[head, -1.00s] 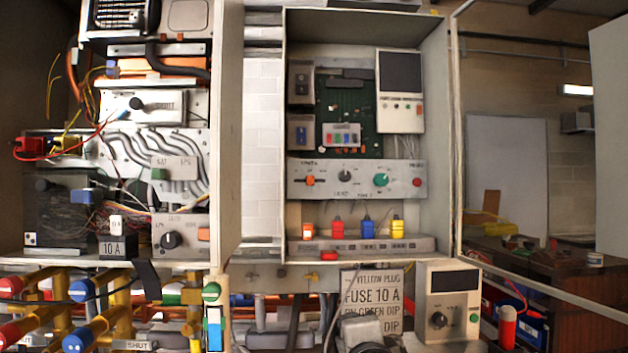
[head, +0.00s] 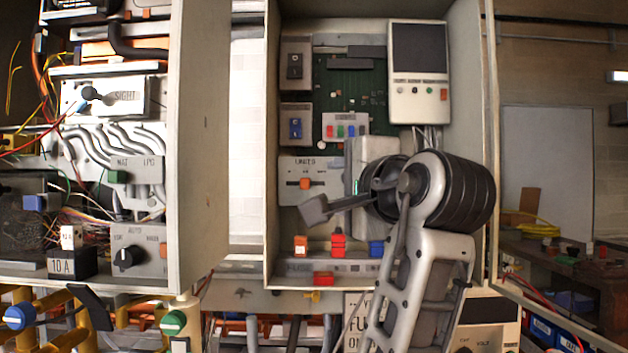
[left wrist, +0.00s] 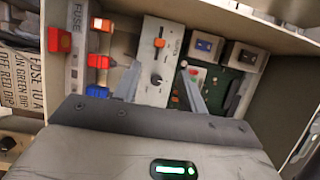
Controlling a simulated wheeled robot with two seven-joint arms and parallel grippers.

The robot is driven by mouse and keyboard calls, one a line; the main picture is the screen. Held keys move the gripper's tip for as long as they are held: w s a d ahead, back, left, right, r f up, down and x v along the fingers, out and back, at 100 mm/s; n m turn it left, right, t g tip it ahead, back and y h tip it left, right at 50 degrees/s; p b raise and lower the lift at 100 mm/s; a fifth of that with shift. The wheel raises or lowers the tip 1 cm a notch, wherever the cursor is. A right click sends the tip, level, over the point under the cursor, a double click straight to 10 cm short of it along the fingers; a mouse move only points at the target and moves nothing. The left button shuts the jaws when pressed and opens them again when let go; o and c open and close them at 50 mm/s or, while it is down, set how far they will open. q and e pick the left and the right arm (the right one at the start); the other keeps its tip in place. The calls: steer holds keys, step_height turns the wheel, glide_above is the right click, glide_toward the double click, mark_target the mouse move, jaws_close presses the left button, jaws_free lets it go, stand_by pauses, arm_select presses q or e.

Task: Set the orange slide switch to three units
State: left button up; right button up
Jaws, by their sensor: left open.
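The orange slide switch (head: 305,183) sits on the grey panel marked UNITS (head: 296,164) inside the open cabinet. Its knob is near the middle of its slot; the small scale marks are too blurred to read. It also shows in the left wrist view (left wrist: 159,42). My left gripper (head: 337,199) is in front of the panel, to the right of and below the switch, and hides the panel's right part. In the left wrist view the left gripper (left wrist: 158,76) is open and empty, its fingers apart, with the switch beyond the fingertips. My right gripper is not in view.
Below the panel are an orange plug (head: 301,245), a red plug (head: 338,245) and a blue plug (head: 376,248). Cabinet walls (head: 272,120) stand on both sides. Black (head: 294,66) and blue (head: 295,128) rocker switches are above the panel.

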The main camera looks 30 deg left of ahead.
mark_target(307, 184)
arm_select(q)
steer(key=p+x, duration=0.3)
steer(key=x, duration=0.9)
steer(key=shift+w+a, duration=0.1)
steer(key=shift+a, duration=0.05)
jaws_close()
